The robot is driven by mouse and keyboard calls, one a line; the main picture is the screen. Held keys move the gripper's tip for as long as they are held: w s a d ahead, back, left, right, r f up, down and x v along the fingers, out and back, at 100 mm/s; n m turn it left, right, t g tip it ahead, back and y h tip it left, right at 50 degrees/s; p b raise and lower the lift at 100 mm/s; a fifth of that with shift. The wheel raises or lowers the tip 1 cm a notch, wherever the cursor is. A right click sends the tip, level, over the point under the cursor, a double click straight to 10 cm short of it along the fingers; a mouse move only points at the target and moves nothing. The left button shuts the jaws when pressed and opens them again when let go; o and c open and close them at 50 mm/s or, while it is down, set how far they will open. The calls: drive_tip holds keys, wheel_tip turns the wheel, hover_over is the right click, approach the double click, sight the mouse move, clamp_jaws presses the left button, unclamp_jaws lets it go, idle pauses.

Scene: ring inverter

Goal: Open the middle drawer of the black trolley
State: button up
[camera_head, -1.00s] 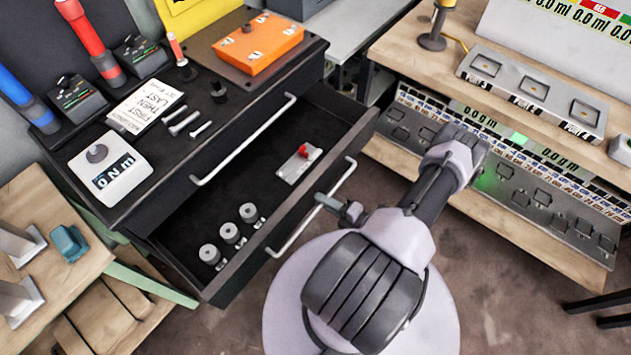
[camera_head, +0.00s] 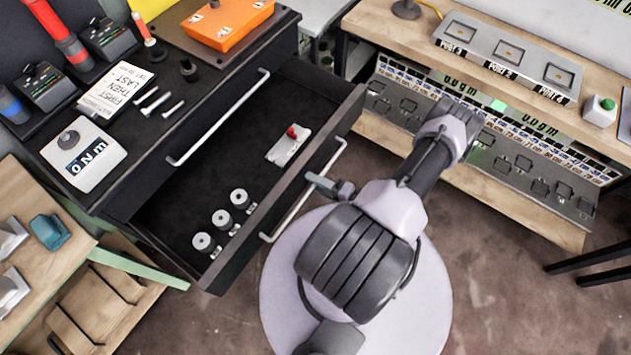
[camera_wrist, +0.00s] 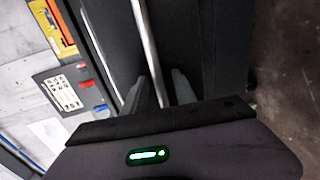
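The black trolley (camera_head: 132,205) stands at left in the head view. A drawer (camera_head: 195,205) below its top drawer is pulled well out, with its inside in sight. My gripper (camera_head: 327,186) is at the light bar handle (camera_head: 290,218) on this drawer's front, near the handle's middle. Any drawer below the open one is hidden.
Inside the drawer are three round metal weights (camera_head: 221,219) and a plate with a red knob (camera_head: 289,144). A wooden bench with a port box (camera_head: 508,58) and panels (camera_head: 480,150) stands close right of my arm. Brown floor (camera_head: 500,285) is open at lower right.

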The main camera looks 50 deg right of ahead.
idle(0.3)
drive_tip(key=p+v, duration=0.3)
drive_tip(key=v, duration=1.4)
drive_tip(key=shift+s, duration=0.2)
drive_tip(key=shift+r, duration=0.15)
